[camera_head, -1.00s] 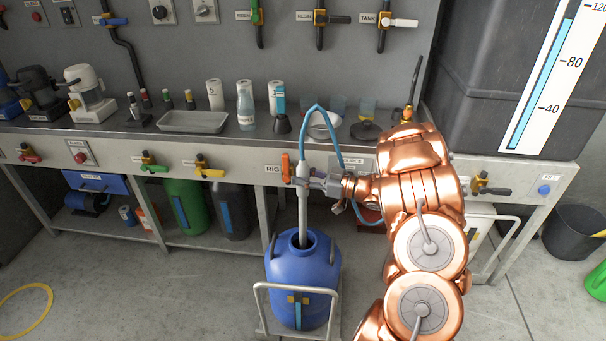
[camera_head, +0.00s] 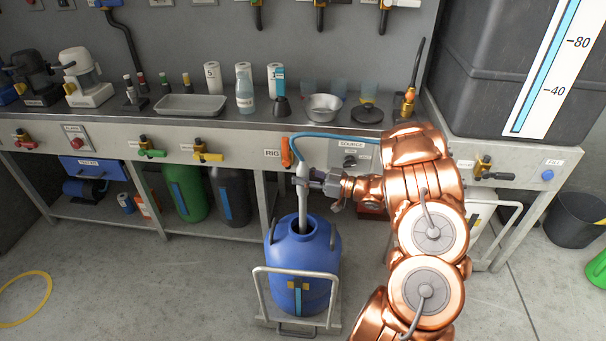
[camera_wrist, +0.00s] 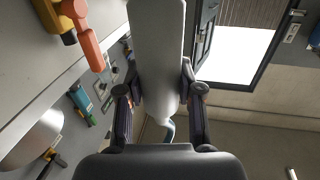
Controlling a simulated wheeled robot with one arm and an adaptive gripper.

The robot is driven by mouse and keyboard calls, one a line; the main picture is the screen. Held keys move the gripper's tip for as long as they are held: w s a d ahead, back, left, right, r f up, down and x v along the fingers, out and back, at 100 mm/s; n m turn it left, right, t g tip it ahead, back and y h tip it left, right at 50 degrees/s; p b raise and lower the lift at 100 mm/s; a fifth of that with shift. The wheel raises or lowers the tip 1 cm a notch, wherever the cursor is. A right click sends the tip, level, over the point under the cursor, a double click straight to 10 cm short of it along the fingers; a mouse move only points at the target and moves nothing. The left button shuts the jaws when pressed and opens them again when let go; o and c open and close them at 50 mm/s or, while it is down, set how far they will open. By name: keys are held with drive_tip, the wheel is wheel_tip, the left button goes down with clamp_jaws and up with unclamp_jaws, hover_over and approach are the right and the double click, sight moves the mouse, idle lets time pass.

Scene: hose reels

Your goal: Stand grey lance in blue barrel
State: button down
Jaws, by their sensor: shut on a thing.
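The grey lance (camera_head: 302,195) stands about upright with its lower end inside the mouth of the blue barrel (camera_head: 285,262). How deep its tip reaches is hidden by the barrel. My gripper (camera_head: 318,180) is shut on the upper part of the lance, just above the barrel's neck. In the wrist view the two fingers press on both sides of the pale lance body (camera_wrist: 157,60). A blue hose (camera_head: 335,136) runs from the lance's top back to the right, behind my arm.
The barrel stands on a trolley with a metal handle (camera_head: 258,290). The bench front with an orange RIG handle (camera_head: 286,152) is close behind the lance. A bowl (camera_head: 323,107) and bottles stand on the bench. Floor to the left is clear except a yellow hoop (camera_head: 45,290).

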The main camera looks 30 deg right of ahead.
sight(303, 199)
drive_tip(key=shift+f+b, duration=2.15)
drive_tip(key=shift+f, duration=2.45)
drive_tip(key=c, duration=0.7)
unclamp_jaws()
drive_tip(key=shift+f, duration=0.1)
drive_tip(key=v, duration=1.2)
